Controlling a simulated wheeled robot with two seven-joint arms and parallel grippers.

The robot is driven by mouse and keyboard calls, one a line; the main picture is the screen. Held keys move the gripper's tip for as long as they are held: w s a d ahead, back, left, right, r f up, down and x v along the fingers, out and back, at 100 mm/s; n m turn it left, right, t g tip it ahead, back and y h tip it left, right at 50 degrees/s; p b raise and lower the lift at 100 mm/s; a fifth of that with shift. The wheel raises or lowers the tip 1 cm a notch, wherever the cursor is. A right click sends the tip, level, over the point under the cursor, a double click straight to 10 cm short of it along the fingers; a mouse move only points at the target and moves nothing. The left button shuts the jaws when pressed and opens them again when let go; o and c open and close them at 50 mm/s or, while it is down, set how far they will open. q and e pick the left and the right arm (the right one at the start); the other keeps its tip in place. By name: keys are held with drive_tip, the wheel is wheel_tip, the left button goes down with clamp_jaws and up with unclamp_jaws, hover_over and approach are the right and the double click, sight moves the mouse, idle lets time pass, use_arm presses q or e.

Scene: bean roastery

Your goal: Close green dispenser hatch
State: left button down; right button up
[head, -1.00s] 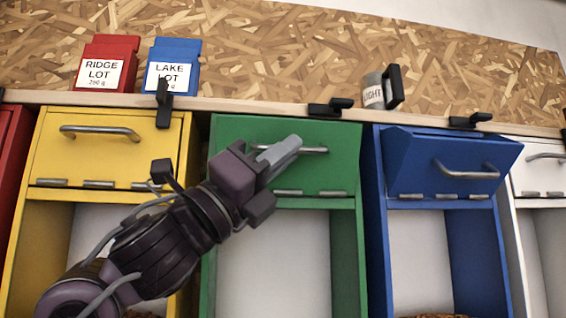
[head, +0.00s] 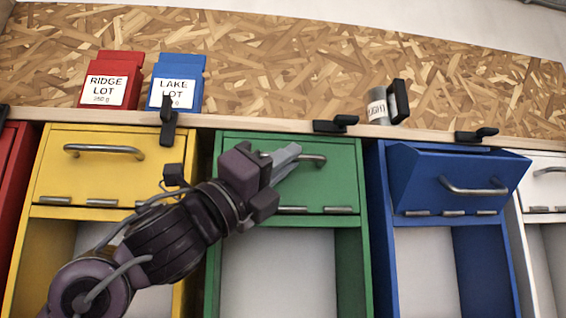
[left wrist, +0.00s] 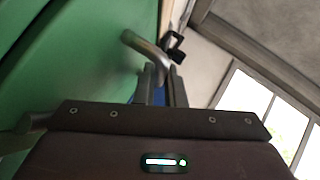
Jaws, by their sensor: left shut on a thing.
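The green dispenser (head: 345,255) stands in the middle of the head view. Its green hatch (head: 335,180) is up and looks flush with the frame, with hinges along its lower edge. A metal bar handle (head: 315,160) crosses the hatch near its top. My left gripper (head: 290,155) is at this handle, its fingers shut on it. In the left wrist view the fingers (left wrist: 160,85) meet the curved handle (left wrist: 140,45) beside the green face (left wrist: 70,60). The gripper hides the left part of the handle. My right gripper is not in view.
The yellow dispenser's hatch (head: 105,175) at left is closed. The blue dispenser's hatch (head: 455,180) at right tilts outward. A shelf above holds a red container (head: 108,70), a blue container (head: 177,75) and a grey cup (head: 377,108). Black clamps (head: 335,125) sit along the shelf edge.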

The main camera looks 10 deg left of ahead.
use_arm(q)
drive_tip(key=shift+s+a+r, duration=0.2)
drive_tip(key=shift+s+r, duration=0.05)
drive_tip(key=shift+r, duration=0.2)
drive_tip(key=c, duration=1.8)
unclamp_jaws()
drive_tip(key=shift+c, duration=0.2)
drive_tip(key=o, duration=0.3)
drive_tip(key=shift+d+f, duration=0.1)
drive_tip(key=shift+d, duration=0.2)
drive_tip(key=shift+o, duration=0.2)
drive_tip(key=b+v, duration=0.4)
drive_tip(key=v, duration=0.4)
drive_tip(key=shift+b, duration=0.4)
